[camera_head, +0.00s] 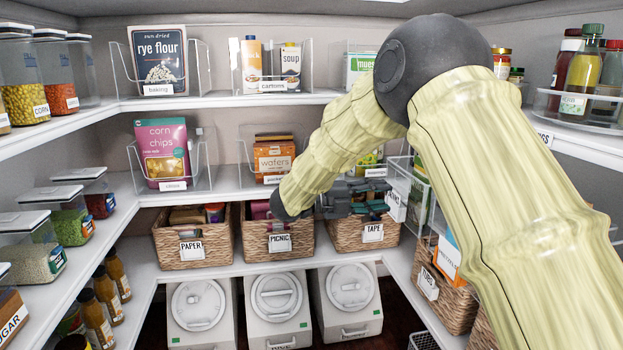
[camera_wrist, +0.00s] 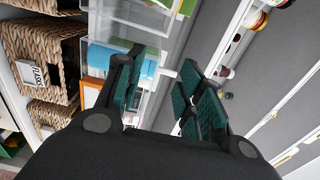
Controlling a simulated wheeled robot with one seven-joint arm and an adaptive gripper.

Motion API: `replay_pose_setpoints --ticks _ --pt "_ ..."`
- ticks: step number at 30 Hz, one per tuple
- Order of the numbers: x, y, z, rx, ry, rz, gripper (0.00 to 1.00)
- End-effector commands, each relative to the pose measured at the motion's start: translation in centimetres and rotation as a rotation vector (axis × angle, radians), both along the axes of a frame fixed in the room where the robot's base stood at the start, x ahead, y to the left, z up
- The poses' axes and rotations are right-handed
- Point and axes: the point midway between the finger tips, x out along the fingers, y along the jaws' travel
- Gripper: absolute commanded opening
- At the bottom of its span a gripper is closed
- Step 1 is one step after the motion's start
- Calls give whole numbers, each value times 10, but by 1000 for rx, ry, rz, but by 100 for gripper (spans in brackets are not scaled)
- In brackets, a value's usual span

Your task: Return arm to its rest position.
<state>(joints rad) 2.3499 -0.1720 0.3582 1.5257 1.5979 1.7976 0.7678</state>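My arm, with pale yellow links and a dark elbow joint, reaches from the right side of the head view into the back shelves. My gripper (camera_head: 347,192) shows there as dark teal parts in front of the TAPE basket (camera_head: 375,234), partly hidden by the forearm. In the wrist view my gripper (camera_wrist: 163,78) has its two teal-padded fingers spread apart. Nothing is held between them; a clear bin and a pale shelf edge show behind the gap.
Wicker baskets labelled PAPER (camera_head: 193,247) and PICNIC (camera_head: 279,241) stand beside the TAPE basket. White lidded bins (camera_head: 275,309) stand below. Clear bins hold corn chips (camera_head: 162,152) and wafers (camera_head: 273,158). Jars line the left shelves; bottles (camera_head: 585,72) stand at upper right.

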Motion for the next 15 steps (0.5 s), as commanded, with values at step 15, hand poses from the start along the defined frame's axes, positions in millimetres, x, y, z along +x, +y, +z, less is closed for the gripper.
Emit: replay_pose_setpoints --ticks 15 --pt "18 -33 -103 -116 281 241 38"
